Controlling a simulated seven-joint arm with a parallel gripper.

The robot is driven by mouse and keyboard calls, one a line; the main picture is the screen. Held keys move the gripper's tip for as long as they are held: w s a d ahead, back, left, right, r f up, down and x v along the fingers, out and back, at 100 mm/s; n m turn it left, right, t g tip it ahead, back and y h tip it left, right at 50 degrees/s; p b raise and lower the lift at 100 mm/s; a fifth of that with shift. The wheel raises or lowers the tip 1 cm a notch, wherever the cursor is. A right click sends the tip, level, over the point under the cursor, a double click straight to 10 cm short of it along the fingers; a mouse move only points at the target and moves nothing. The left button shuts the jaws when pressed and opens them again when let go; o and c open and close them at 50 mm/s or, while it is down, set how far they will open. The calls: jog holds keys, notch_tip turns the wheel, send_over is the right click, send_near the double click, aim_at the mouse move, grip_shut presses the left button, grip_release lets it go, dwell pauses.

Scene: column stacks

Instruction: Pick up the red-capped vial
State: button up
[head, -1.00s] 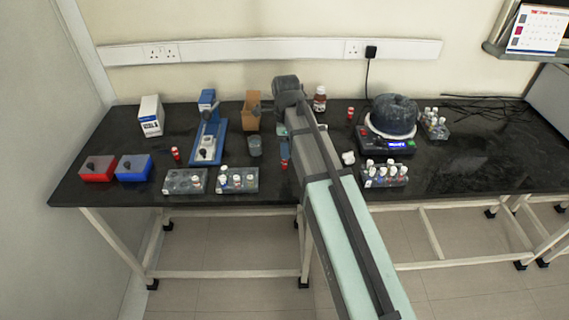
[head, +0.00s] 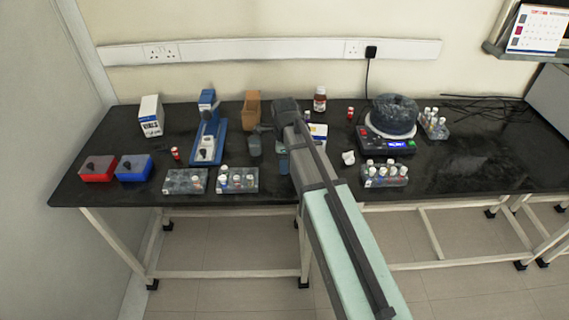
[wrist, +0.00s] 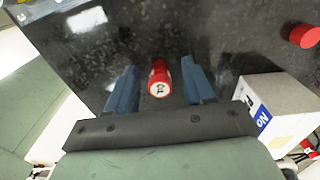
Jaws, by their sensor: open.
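In the wrist view, a red vial (wrist: 159,78) with a pale, marked end facing the camera sits between the two blue fingers of my gripper (wrist: 159,68). The fingers are open, with a visible gap on each side of it. Whether the vial stands or leans I cannot tell. In the head view my arm hides this spot, and only a bit of blue finger (head: 283,162) shows at its left side. Other red-capped vials stand at the left (head: 175,153) and at the back right (head: 350,113) of the black bench.
A white box (wrist: 275,108) is close to the right finger, and another red object (wrist: 304,36) lies beyond it. In the head view, vial racks (head: 238,180) (head: 385,176) stand on both sides of my arm. A grey cup (head: 255,146) is to its left.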

jog(key=shift+c, duration=0.2)
grip_shut()
dwell(0.4)
